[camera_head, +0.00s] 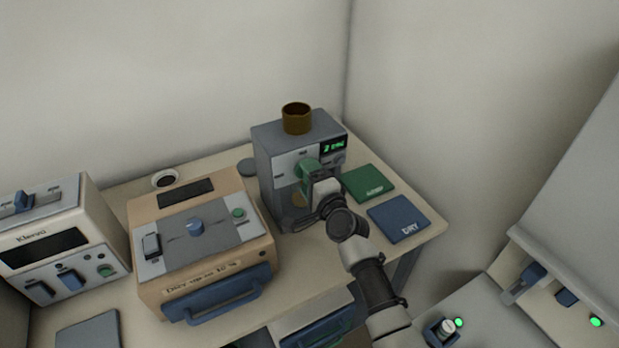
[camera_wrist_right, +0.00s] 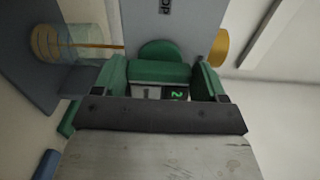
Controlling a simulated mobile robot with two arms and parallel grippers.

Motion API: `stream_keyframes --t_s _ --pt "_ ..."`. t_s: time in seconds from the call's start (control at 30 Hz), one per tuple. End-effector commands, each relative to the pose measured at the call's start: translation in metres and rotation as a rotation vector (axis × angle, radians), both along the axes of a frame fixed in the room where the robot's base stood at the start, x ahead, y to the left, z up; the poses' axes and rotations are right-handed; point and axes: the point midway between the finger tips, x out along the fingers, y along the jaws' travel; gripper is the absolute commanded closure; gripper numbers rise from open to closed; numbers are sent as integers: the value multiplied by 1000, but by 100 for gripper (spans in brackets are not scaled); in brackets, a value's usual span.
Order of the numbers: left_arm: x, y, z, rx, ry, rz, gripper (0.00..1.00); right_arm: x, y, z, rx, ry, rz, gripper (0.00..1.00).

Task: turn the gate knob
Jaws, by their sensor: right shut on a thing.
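The green gate knob (camera_head: 306,168) sits on the pale front panel of a grey device (camera_head: 268,152), left of a small green-lit display (camera_head: 333,147). My right gripper (camera_head: 316,181) reaches it from the front and partly hides it. In the right wrist view the knob (camera_wrist_right: 160,69) lies between the two fingers of my right gripper (camera_wrist_right: 160,78), which is shut on it. The knob's exact turn angle is hard to read. My left gripper is not in view.
A brass cup (camera_head: 297,118) stands on top of the device. A green mat (camera_head: 369,182) and a blue mat marked DRY (camera_head: 398,218) lie to its right. A beige furnace (camera_head: 160,282) and a white unit (camera_head: 86,206) stand on the left of the table.

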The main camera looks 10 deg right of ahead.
Motion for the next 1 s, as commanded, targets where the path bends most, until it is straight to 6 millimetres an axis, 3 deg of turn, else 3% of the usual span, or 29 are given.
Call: stream_keyframes --t_s 0.13,0.17,0.3,0.67,1.0 --pt "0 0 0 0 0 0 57 0 0 -1 5 3 0 51" --pt "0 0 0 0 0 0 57 0 0 -1 5 3 0 25" --pt "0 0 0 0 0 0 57 0 0 -1 3 2 0 3" --pt "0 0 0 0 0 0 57 -4 -1 -1 2 1 0 2" --pt "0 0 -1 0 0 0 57 -55 -23 -2 0 2 -1 2"
